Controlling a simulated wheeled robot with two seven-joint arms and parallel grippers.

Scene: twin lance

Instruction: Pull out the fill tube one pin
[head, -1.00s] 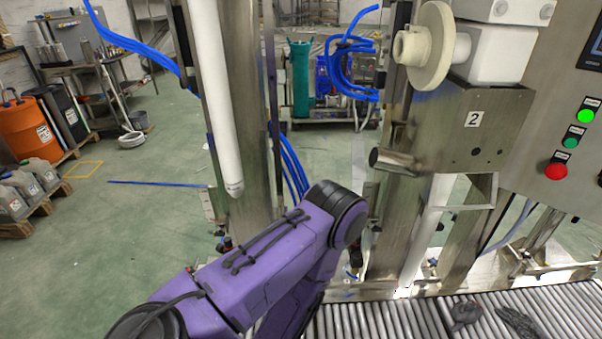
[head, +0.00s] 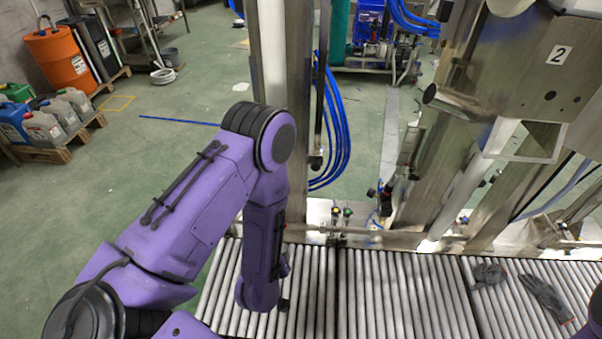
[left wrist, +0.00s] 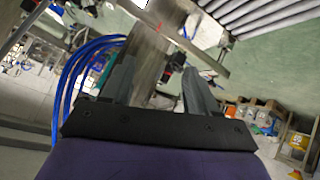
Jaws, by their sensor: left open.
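The white fill tube (head: 270,45) hangs in front of a steel column (head: 297,110) in the head view. Its lower end is hidden behind my left elbow. I cannot make out its pin. My left arm reaches down over the roller conveyor, and its gripper is not clearly visible in the head view. In the left wrist view my left gripper (left wrist: 157,66) is open, with its two fingers apart and nothing seen held. A steel upright (left wrist: 150,50) lies beyond and between the fingers. My right gripper is not in view.
The roller conveyor (head: 400,290) crosses the front, with dark gloves (head: 545,297) at right. Blue hoses (head: 338,140) hang beside the column and show in the left wrist view (left wrist: 75,80). Small valve fittings (head: 342,213) sit on the rail. A station marked 2 (head: 520,75) stands right.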

